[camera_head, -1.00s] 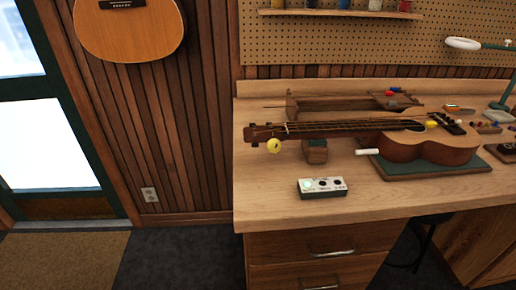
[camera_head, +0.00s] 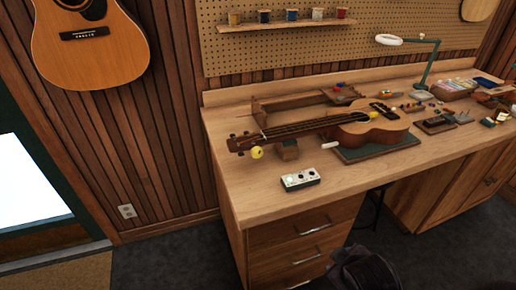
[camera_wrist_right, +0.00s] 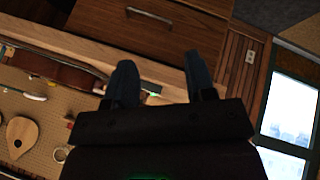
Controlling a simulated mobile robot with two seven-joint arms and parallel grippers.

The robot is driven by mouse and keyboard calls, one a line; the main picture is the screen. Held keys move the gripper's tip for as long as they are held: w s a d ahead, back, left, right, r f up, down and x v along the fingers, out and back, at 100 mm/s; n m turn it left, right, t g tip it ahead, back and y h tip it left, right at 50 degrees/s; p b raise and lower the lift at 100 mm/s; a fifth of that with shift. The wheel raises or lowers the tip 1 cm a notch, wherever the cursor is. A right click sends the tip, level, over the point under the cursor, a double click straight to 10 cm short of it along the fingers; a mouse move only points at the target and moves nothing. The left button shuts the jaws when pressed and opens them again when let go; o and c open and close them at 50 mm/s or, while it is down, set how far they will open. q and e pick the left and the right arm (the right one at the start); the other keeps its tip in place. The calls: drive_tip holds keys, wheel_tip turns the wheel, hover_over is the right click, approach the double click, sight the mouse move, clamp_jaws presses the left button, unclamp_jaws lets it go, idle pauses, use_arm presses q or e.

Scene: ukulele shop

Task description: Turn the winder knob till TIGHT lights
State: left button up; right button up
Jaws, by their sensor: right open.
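The ukulele (camera_head: 372,131) lies face up on a dark mat, with its neck over a small wooden block (camera_head: 287,150). The round yellow winder knob (camera_head: 257,152) hangs at its headstock, at the left end. A small pale indicator box (camera_head: 300,179) stands on the bench in front of the block; its leftmost light looks lit pale green. Its labels are too small to read. In the right wrist view my right gripper (camera_wrist_right: 161,75) is open and empty, its dark fingers apart near the bench's front edge. It is away from the knob. My left gripper is not in view.
The wooden bench (camera_head: 238,200) has drawers below and free room at its front left. A wooden rack (camera_head: 300,103) stands behind the neck. A lamp (camera_head: 425,62) and small parts occupy the right side. A guitar (camera_head: 90,52) hangs on the left wall.

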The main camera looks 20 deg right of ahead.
drive_tip(key=w+r+n+t+h, duration=0.1)
drive_tip(key=w+n+t+h, duration=0.15)
drive_tip(key=w+n, duration=0.6)
drive_tip(key=n+t+y, duration=0.5)
drive_tip(key=n+t, duration=0.4)
drive_tip(key=n, duration=1.5)
approach(258, 155)
drive_tip(key=shift+s+d+f, duration=0.1)
drive_tip(key=shift+s, duration=0.35)
drive_tip(key=shift+w+n, duration=0.25)
drive_tip(key=shift+w, duration=0.4)
drive_tip(key=w, duration=0.9)
drive_tip(key=shift+w+b, duration=0.3)
drive_tip(key=shift+c, duration=0.3)
drive_tip(key=c, duration=0.6)
